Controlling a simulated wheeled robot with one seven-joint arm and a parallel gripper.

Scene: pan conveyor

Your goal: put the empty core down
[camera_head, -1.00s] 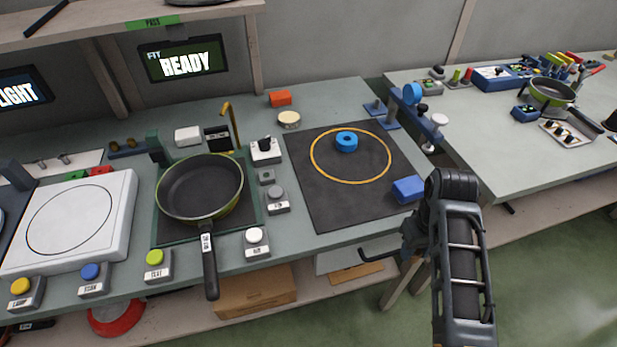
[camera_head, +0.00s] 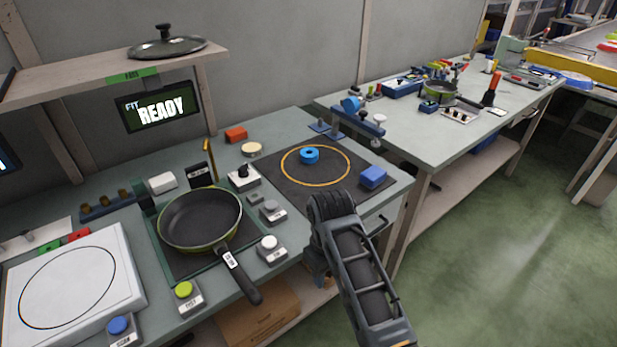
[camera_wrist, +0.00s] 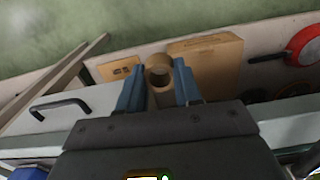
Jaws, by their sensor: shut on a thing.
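In the wrist view, a tan, hollow, ring-shaped core (camera_wrist: 158,76) sits between the two blue fingers of my gripper (camera_wrist: 158,84). My gripper is shut on it and holds it in front of the bench's edge, with the lower shelf beyond.
A cardboard box (camera_wrist: 205,60) lies on the lower shelf. Green floor (camera_head: 500,240) is open at right.

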